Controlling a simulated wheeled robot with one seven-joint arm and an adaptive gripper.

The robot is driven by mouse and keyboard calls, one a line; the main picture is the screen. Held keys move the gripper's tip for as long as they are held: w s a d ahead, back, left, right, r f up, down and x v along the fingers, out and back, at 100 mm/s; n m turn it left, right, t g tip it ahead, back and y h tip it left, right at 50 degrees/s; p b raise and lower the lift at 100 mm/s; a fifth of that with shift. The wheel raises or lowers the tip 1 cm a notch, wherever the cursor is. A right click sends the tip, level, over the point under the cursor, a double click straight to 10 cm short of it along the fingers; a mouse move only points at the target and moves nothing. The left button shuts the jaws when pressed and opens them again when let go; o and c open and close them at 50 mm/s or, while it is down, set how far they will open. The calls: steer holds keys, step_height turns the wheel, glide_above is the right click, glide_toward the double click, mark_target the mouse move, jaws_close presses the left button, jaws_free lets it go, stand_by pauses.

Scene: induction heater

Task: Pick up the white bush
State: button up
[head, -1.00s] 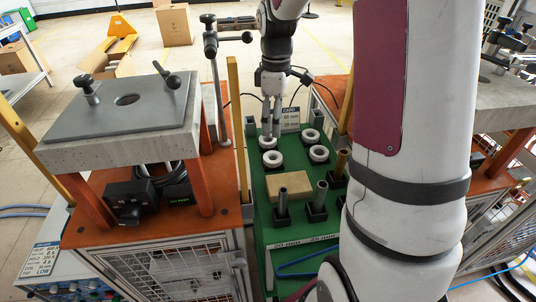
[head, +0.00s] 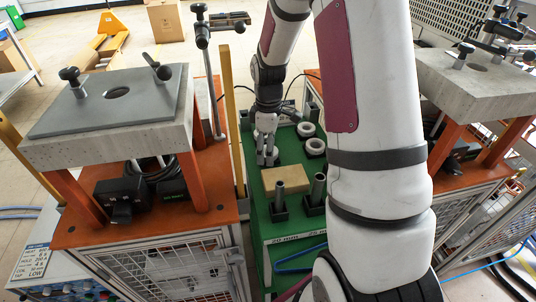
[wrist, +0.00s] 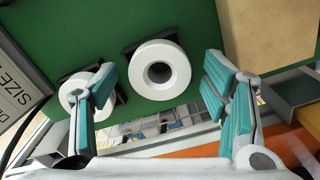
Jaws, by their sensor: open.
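A white ring-shaped bush (wrist: 181,69) with a centre hole sits in a dark square holder on the green top, between and beyond my fingertips in the wrist view. A second white bush (wrist: 72,94) lies to its left, partly hidden behind my left finger. My gripper (wrist: 158,88) is open, with teal pads and nothing held. In the head view my gripper (head: 266,152) points down over the left bushes and hides most of them. Two more white bushes, one farther (head: 306,124) and one nearer (head: 315,141), are visible to its right.
A tan block (head: 286,183) and upright metal tubes in black holders (head: 279,196) stand nearer on the green table (head: 275,250). A size sign (wrist: 18,90) stands at the left in the wrist view. A heavy slab stand (head: 110,110) flanks the table's left.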

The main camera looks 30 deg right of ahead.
steer(key=shift+f, duration=0.1)
steer(key=c, duration=1.4)
step_height(320, 180, up, 18)
steer(key=p, duration=0.6)
steer(key=shift+f+p, duration=0.2)
steer(key=shift+p, duration=0.15)
steer(key=shift+s, duration=0.1)
